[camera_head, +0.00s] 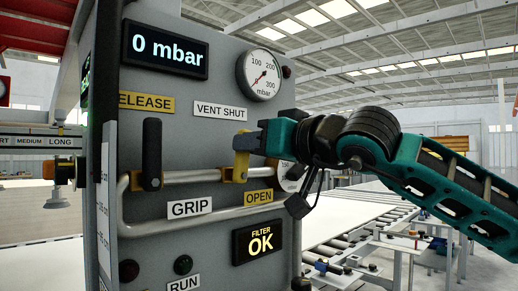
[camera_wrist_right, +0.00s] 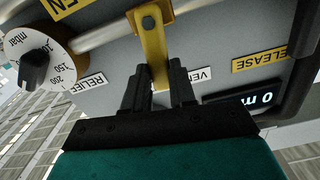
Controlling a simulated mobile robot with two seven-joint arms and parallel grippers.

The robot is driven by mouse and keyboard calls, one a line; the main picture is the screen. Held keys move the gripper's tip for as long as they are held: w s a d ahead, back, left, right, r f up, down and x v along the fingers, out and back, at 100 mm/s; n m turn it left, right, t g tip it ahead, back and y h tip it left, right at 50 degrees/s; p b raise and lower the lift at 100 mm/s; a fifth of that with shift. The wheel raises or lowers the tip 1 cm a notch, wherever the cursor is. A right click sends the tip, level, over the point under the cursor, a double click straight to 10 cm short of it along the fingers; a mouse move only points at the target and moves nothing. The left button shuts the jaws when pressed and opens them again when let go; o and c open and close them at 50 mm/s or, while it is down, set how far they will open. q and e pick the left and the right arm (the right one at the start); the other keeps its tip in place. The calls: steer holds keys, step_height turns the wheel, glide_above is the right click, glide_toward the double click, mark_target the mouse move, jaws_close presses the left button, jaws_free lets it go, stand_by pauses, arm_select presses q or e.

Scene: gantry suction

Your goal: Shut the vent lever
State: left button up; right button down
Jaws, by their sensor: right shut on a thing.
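The yellow vent lever (camera_head: 241,167) is on the grey control panel (camera_head: 215,70), on a pipe. It stands about upright from its pivot, its upper end below the "VENT SHUT" label (camera_head: 220,110). The yellow "OPEN" label (camera_head: 259,198) is below the pivot. My right gripper (camera_head: 246,141) reaches in from the right and is shut on the lever's upper part. In the right wrist view the black fingers (camera_wrist_right: 160,88) sit on both sides of the yellow lever (camera_wrist_right: 154,50), hiding its end. My left gripper is not in view.
A black-handled lever (camera_head: 152,148) stands upright to the left, between the "RELEASE" and "GRIP" labels. The relief dial (camera_wrist_right: 38,62) sits beside the vent lever. The display (camera_head: 165,50) reads 0 mbar. A roller conveyor (camera_head: 345,240) runs behind on the right.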

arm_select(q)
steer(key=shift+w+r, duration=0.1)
arm_select(e)
steer(key=shift+s+a+n, duration=0.25)
steer(key=shift+a+n, duration=0.05)
steer(key=shift+n, duration=0.5)
steer(key=c, duration=0.9)
jaws_free()
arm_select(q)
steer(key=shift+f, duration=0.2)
arm_select(e)
steer(key=shift+s, duration=0.1)
arm_select(q)
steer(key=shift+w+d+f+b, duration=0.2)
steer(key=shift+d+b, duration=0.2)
steer(key=shift+b, duration=0.6)
arm_select(e)
steer(key=v, duration=1.2)
steer(key=shift+s+d, duration=0.25)
steer(key=shift+d, duration=0.05)
